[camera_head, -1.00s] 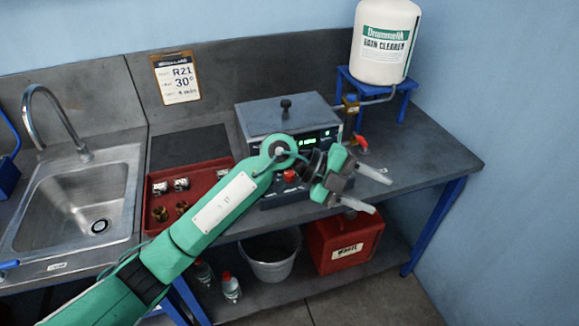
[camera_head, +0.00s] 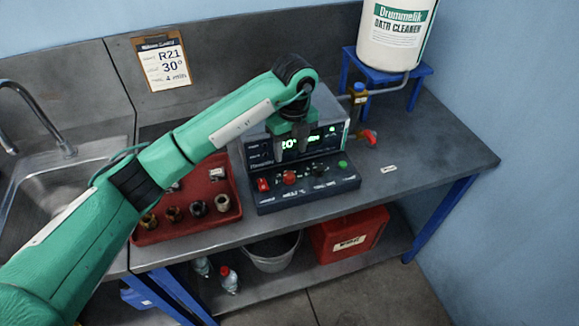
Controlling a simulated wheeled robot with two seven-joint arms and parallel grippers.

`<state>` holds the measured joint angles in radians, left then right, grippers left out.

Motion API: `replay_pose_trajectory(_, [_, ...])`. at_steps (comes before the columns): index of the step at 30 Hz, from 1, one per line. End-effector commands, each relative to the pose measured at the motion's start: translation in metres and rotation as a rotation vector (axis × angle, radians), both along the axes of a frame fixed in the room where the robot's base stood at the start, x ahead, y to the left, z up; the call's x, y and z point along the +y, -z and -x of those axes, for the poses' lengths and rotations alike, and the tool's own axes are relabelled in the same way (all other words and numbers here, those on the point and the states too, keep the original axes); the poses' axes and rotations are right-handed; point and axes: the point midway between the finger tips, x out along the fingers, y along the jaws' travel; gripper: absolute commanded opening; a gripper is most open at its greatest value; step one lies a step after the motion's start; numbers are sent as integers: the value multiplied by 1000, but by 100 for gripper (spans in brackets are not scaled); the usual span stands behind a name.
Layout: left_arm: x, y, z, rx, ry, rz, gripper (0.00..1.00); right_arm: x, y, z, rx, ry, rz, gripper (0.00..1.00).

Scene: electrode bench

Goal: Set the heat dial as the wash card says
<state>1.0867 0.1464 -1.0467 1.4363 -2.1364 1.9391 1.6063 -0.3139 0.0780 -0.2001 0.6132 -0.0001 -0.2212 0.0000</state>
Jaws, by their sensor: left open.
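The wash card (camera_head: 162,62) is clipped to a board on the back wall and reads R21, 30° and what looks like 4 min. The washer box (camera_head: 258,157) stands on the bench with a lit green display (camera_head: 318,140); its left figure looks like 20°. Its sloped front panel carries a red switch (camera_head: 263,185), a red knob (camera_head: 290,177), dark knobs (camera_head: 320,170) and a green button (camera_head: 343,164). The labels are too small to show which is the heat dial. My left gripper (camera_head: 292,154) is open, fingers down before the display, above the panel's knobs. It hides part of the display.
A red tray (camera_head: 150,237) with several small metal parts lies left of the box. A white cleaner drum (camera_head: 395,40) stands on a blue stand (camera_head: 385,68) at the back right, with a red-handled tap (camera_head: 371,137). The sink (camera_head: 50,165) is at left.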

Motion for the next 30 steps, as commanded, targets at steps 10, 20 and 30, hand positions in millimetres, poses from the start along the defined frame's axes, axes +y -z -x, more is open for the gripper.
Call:
replay_pose_trajectory(10, [3, 68, 3, 4, 1, 0, 51, -1, -26, -23, -30, -1, 0, 36])
replay_pose_trajectory(20, [3, 91, 2, 0, 2, 1, 51, -1, -30, -22, -29, -1, 0, 36])
replay_pose_trajectory(30, [3, 91, 2, 0, 2, 1, 25, -2, -29, -12, -17, -1, 2, 36])
